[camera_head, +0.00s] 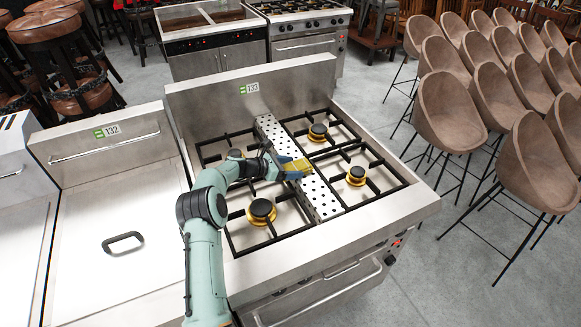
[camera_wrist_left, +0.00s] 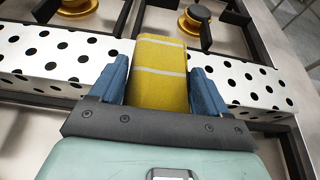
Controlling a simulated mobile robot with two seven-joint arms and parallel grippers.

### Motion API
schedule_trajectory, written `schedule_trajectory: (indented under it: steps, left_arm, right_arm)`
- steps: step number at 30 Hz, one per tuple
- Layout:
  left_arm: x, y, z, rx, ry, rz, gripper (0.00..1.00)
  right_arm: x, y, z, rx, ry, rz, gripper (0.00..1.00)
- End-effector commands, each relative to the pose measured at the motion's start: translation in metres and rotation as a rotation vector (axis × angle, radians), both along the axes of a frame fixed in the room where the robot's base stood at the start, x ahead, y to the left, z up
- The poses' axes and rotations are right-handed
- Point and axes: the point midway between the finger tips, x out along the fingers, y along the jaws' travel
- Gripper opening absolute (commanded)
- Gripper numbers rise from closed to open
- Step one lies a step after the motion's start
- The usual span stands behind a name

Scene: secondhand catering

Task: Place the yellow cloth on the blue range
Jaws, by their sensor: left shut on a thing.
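The yellow cloth (camera_head: 298,166) is held over the middle of the steel range (camera_head: 385,208), which does not look blue in the head view. My left gripper (camera_head: 286,167) reaches in from the left and is shut on the cloth. In the left wrist view, the yellow cloth (camera_wrist_left: 160,62) with pale stripes sits between the blue fingers of my left gripper (camera_wrist_left: 158,82). The cloth is above or against the white strip with black dots (camera_head: 320,198); I cannot tell whether it touches. My right gripper is not in view.
Black grates and several burners (camera_head: 356,175) flank the dotted strip. A steel unit with a lidded top (camera_head: 125,215) stands at the left. Another range (camera_head: 300,20) is behind. Rows of brown chairs (camera_head: 450,105) stand at the right, with open floor between.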

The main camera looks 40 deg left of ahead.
Motion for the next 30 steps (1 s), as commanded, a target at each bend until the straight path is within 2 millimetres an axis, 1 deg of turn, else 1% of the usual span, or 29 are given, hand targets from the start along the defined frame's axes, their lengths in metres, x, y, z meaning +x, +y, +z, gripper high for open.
schedule_trajectory:
  steps: [1,2,3,4,11,14,18,24,30]
  left_arm:
    - [0.000,0.000,-0.002,-0.001,0.000,0.000,0.46]
    - [0.000,0.000,-0.002,0.000,0.000,0.001,0.79]
    - [0.000,0.000,-0.002,0.000,0.000,0.001,0.92]
    - [0.000,0.000,-0.002,0.000,0.000,0.001,1.00]
    - [0.000,0.000,-0.001,0.000,0.000,0.001,1.00]
    - [0.000,0.000,0.005,0.001,-0.001,0.001,1.00]
    - [-0.020,0.012,0.009,0.003,0.003,0.005,1.00]
    - [-0.058,0.030,0.025,0.003,0.004,0.005,1.00]
    - [-0.086,0.045,0.040,0.002,0.003,0.003,1.00]
  right_arm:
    - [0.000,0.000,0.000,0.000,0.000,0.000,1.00]
    - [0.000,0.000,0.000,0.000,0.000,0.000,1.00]
    - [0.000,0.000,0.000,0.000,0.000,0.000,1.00]
    - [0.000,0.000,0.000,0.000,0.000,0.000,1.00]
    - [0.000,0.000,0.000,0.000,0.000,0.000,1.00]
    - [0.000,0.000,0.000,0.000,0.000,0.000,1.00]
    - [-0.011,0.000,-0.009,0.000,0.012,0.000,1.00]
    - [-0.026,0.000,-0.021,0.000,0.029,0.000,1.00]
    - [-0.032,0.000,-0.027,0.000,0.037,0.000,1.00]
